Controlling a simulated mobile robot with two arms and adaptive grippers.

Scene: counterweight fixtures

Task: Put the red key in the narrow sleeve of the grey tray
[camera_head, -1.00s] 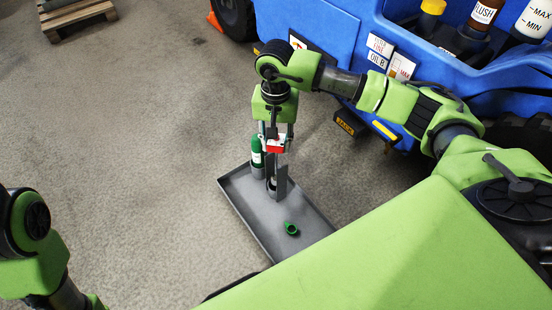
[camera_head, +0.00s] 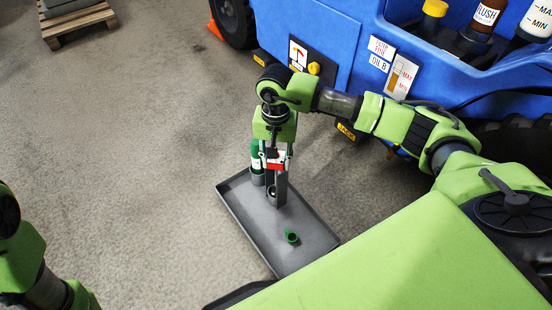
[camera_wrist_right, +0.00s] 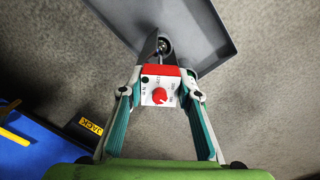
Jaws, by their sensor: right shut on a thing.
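The red key (camera_head: 276,167) has a red top edge and a pale face with a red knob (camera_wrist_right: 159,95). My right gripper (camera_head: 274,158) points down and is shut on it. In the wrist view the key (camera_wrist_right: 159,70) sits between the two fingertips. The grey tray (camera_head: 292,259) lies on the floor below. Its narrow upright sleeve (camera_head: 278,193) stands directly under the key; I cannot tell whether the key's lower end is inside. My left arm is at the lower left edge, its gripper out of view.
A green bottle (camera_head: 256,155) stands in a grey holder beside the sleeve, close to my right gripper. The floor left of the tray is clear.

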